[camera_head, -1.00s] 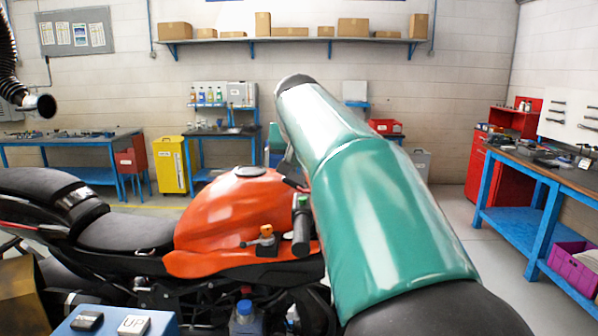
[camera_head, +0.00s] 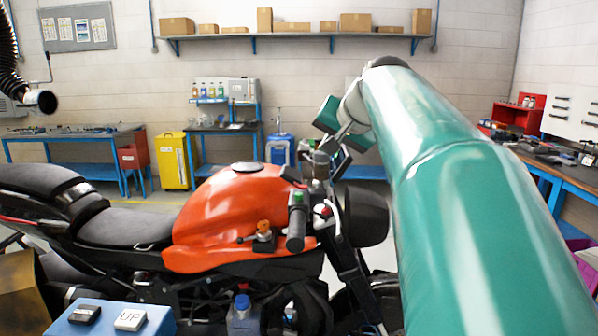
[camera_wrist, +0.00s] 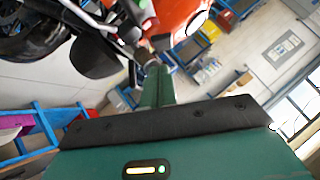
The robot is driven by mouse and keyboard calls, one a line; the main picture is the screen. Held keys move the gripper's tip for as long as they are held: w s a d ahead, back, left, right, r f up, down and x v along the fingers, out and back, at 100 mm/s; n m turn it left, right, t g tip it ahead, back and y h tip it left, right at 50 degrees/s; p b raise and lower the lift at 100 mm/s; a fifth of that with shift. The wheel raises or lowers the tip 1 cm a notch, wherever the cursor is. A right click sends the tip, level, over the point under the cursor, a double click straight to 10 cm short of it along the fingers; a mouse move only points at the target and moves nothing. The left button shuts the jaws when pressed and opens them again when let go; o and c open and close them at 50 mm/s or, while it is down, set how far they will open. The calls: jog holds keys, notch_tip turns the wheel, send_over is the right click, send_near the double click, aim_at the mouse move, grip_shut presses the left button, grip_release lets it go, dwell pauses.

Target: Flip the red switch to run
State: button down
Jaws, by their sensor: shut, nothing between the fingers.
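The red switch (camera_head: 325,211) is a small red spot on the handlebar's control housing, just right of the black grip (camera_head: 297,230) with its green part. Its position, run or off, is too small to read. My gripper shows in the wrist view (camera_wrist: 153,70) as a narrow green finger shape, shut and empty, pointing towards the motorcycle. In the head view my arm reaches in from the right; its end is partly hidden, above and behind the handlebar, apart from the switch. In the wrist view I cannot make out the switch clearly.
The orange tank (camera_head: 220,215) lies left of the grip. A small orange-topped part (camera_head: 264,228) sits beside it. A dark round mirror or lamp (camera_head: 366,216) stands close right of the switch.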

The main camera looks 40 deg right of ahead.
send_over(300, 186)
jog(key=s+d, duration=0.1)
jog(key=s, duration=0.2)
notch_tip(300, 186, down, 6)
jog(key=shift+w+a+f, duration=0.2)
jog(key=shift+w+f, duration=0.1)
jog(key=shift+f, duration=0.25)
jog(key=shift+w+a+f, duration=0.2)
jog(key=shift+w+f, duration=0.1)
jog(key=shift+f, duration=0.2)
jog(key=shift+a+f, duration=0.25)
jog(key=shift+f, duration=0.05)
jog(key=shift+w+f, duration=0.3)
jog(key=shift+f, duration=0.15)
jog(key=shift+s+a, duration=0.1)
